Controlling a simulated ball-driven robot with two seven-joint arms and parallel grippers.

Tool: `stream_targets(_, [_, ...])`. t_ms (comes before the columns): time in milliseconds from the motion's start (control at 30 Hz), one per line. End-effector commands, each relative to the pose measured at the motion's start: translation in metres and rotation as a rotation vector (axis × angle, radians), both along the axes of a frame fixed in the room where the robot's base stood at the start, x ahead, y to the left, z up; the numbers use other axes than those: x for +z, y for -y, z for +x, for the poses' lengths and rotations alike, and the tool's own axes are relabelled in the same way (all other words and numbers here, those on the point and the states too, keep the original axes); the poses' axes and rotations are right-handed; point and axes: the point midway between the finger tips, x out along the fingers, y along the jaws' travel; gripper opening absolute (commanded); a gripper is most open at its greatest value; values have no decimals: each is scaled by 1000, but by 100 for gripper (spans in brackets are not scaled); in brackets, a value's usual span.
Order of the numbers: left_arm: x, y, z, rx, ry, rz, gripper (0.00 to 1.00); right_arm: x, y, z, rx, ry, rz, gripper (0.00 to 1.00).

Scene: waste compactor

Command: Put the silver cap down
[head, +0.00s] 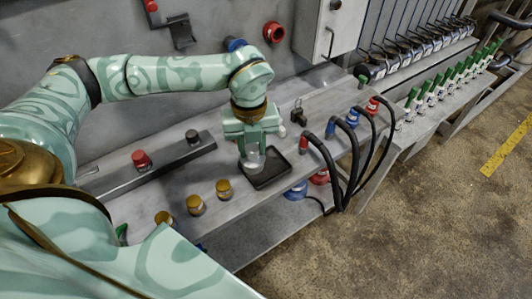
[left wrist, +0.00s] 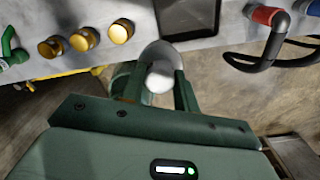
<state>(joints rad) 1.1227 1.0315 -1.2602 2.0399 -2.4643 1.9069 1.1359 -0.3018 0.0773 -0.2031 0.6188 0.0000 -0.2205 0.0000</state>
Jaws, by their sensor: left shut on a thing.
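My left gripper (head: 251,140) is shut on the silver cap (head: 254,160), a small pale round piece that hangs below the fingers. In the head view the cap shows in front of the left part of a black tray (head: 270,181) on the grey bench. Whether it touches the tray or hangs above it I cannot tell. In the left wrist view the cap (left wrist: 160,68) sits between the two green fingers (left wrist: 158,88), and the dark tray (left wrist: 187,18) lies beyond it to the right. My right gripper is not in view.
Several brass caps (head: 195,204) stand on the bench left of the tray. A red knob (head: 141,160) and a black knob (head: 192,138) sit on a rail behind. Black hoses (head: 330,165) with red and blue fittings rise right of the tray.

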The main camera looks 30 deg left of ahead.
Motion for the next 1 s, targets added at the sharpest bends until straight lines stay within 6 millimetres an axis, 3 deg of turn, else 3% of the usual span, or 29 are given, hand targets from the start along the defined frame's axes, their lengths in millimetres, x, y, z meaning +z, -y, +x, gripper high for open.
stream_targets(100, [-21,-5,33,4,-3,0,8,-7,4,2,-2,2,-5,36])
stream_targets(200, [-44,-8,49,4,-6,0,8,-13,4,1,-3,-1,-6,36])
stream_targets(333, [-61,-11,65,3,-3,0,8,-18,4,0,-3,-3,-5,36])
stream_targets(533, [-72,-13,75,3,-1,0,8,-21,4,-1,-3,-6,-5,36])
stream_targets(733, [-103,-13,75,2,-4,1,8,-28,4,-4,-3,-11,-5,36])
stream_targets(1000, [-103,-13,75,2,-1,1,8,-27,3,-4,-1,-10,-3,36])
